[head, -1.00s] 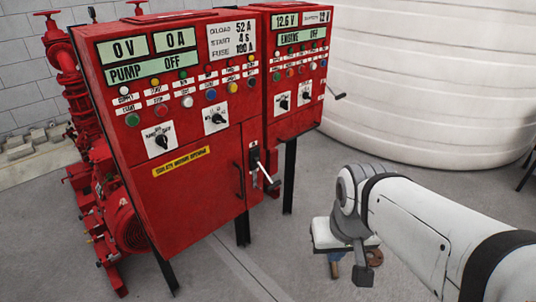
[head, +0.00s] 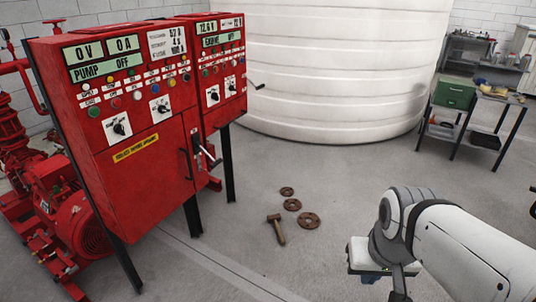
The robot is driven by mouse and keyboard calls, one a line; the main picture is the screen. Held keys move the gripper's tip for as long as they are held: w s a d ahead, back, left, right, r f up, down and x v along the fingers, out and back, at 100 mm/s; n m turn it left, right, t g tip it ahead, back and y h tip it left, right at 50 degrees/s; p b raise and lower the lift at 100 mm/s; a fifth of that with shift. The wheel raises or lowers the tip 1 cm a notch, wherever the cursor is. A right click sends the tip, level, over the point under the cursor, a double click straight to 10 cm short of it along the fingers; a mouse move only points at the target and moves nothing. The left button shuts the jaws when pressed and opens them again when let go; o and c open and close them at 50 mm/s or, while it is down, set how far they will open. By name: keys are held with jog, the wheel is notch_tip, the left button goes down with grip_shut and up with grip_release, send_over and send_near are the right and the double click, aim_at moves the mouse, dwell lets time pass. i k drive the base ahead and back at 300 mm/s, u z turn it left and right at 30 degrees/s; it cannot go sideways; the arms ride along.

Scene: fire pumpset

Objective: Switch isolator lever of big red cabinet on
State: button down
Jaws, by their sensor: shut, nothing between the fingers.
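The big red cabinet (head: 150,178) stands at the left, with its screen reading PUMP OFF. Its isolator lever (head: 210,158) sits at the right edge of the front, beside the black door handle. The lever's pale bar slants down to the right; its switch marks are too small to read. My gripper (head: 370,278) is at the lower right, at the end of my white arm, well apart from the lever and to its right. It is shut and empty. The fingers are small and partly hidden by the wrist.
A smaller red cabinet (head: 222,70) adjoins on the right, with another lever (head: 256,86) on its side. A hammer (head: 276,229) and rusty flanges (head: 308,220) lie on the floor. A white tank (head: 340,75) and workbench (head: 470,110) stand behind. Floor between cabinet and arm is mostly clear.

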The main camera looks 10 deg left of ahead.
aim_at(209, 156)
jog(key=u, duration=0.1)
jog(key=k, duration=0.25)
jog(key=u, duration=0.25)
jog(key=i, duration=0.75)
jog(key=u, duration=0.65)
jog(key=i, duration=1.3)
jog(key=z, duration=0.55)
